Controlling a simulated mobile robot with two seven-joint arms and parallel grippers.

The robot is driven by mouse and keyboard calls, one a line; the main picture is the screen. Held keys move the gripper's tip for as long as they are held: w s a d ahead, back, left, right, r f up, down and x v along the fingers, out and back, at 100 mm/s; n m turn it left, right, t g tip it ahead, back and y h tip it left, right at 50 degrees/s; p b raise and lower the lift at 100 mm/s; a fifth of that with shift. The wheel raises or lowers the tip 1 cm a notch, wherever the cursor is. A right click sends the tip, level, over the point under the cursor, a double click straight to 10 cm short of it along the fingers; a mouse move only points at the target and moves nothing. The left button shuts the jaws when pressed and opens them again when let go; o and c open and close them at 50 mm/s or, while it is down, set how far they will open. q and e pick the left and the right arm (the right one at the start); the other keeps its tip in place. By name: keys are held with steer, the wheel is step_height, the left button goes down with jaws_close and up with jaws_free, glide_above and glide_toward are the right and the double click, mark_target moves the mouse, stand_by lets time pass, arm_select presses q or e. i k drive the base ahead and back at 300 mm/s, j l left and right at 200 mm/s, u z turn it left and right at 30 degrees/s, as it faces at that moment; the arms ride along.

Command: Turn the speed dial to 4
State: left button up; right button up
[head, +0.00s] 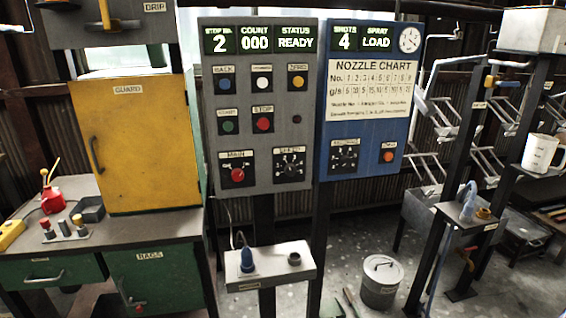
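The grey control panel (262,205) stands upright at the centre. Its speed dial (289,166) is a dark knob with a ring of marks at the lower right of the panel, under a small label that seems to read SPEED. The marks and the pointer are too small to read. Beside it on the left is a red MAIN switch (237,175). The panel's display (261,40) reads 2, COUNT 000 and STATUS READY. Neither of my grippers is in the head view.
A blue panel (372,190) with a nozzle chart (370,92) and another dial (344,156) adjoins on the right. A small grey shelf (270,276) with a blue plug stands below in front. A yellow guard cabinet (145,145) sits on the left workbench. A lidded bucket (381,282) stands on the floor.

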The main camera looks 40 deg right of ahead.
mark_target(290, 170)
steer(key=z, duration=1.15)
